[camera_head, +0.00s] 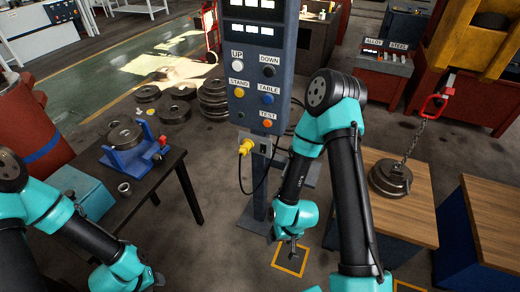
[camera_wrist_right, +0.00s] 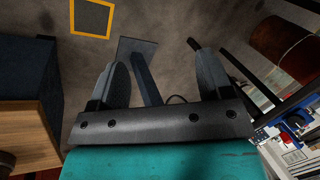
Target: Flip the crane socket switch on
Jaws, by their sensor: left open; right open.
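The socket box (camera_head: 263,145) is a small grey unit on the post below the blue control panel, with a yellow plug (camera_head: 246,146) at its left side. The switch on it is too small to make out its position. My right gripper (camera_head: 292,251) hangs low in front of and below the socket, pointing down, apart from it. In the right wrist view my right gripper (camera_wrist_right: 161,72) has its two dark fingers spread with nothing held between them. My left gripper (camera_head: 157,280) is at the bottom edge, left of the post, only partly in view.
The control panel (camera_head: 252,75) carries several coloured buttons above the socket. A black table (camera_head: 165,178) with a blue fixture stands left. A wooden-topped block (camera_head: 405,215) with chained weights stands right. A yellow floor square (camera_head: 290,272) lies below my right gripper.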

